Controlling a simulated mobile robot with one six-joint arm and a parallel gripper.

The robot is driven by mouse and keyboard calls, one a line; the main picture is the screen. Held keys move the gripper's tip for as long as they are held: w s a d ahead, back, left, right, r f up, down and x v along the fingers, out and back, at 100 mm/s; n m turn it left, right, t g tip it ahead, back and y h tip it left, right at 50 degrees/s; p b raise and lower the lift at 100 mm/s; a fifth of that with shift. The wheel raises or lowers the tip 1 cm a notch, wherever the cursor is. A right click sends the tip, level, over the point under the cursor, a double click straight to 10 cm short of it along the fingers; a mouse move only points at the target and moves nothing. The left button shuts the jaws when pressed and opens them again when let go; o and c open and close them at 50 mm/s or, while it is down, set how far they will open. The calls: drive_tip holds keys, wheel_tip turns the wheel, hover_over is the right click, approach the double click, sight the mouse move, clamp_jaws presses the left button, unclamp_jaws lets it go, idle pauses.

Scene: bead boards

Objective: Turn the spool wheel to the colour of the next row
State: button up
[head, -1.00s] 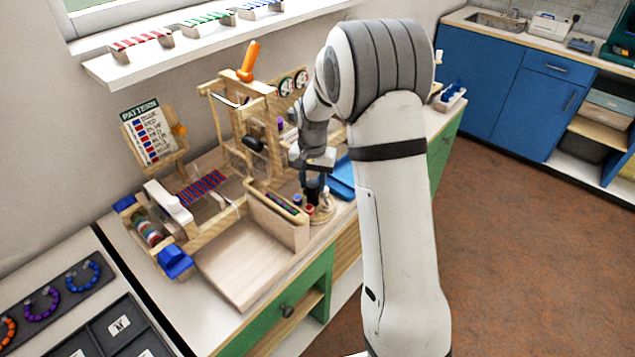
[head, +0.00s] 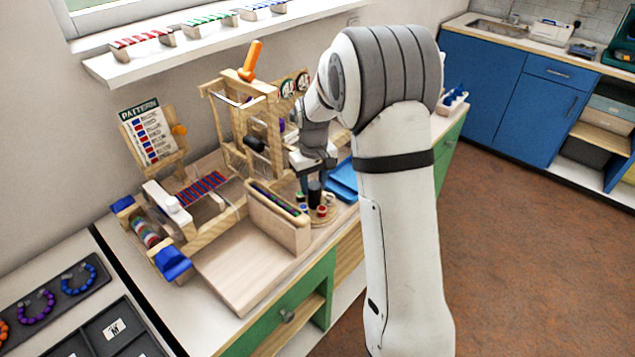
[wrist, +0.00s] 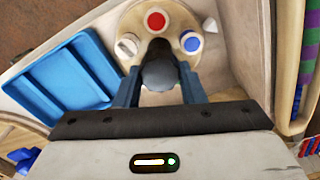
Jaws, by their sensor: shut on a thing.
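The spool wheel (head: 326,221) is a round wooden disc at the right of the bead loom on the bench. It carries upright coloured spools around a dark grey centre knob. In the wrist view, a red spool (wrist: 155,21) is at the top of the wheel (wrist: 172,12), a blue spool (wrist: 191,42) at right and a white one (wrist: 126,46) at left. My gripper (wrist: 160,78) is shut on the knob (wrist: 160,72), one blue finger on each side. In the head view, my gripper (head: 314,188) comes down over the wheel; spools behind the fingers are partly hidden.
A pattern card (head: 148,132) stands at the loom's back left. A wooden box (head: 279,219) with striped contents stands left of the wheel. A blue tray (wrist: 62,80) lies beside the wheel. A bare board (head: 245,262) lies in front.

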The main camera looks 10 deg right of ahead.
drive_tip(key=shift+s+f, duration=0.2)
drive_tip(key=shift+s, duration=0.05)
idle(0.3)
drive_tip(key=o, duration=1)
drive_tip(key=shift+r, duration=0.1)
drive_tip(key=shift+w, duration=0.1)
drive_tip(key=shift+r, duration=0.1)
drive_tip(key=shift+r, duration=0.2)
wheel_tip(320, 180, up, 7)
drive_tip(key=shift+f+b, duration=0.1)
drive_tip(key=shift+b, duration=0.2)
drive_tip(key=shift+r, duration=0.25)
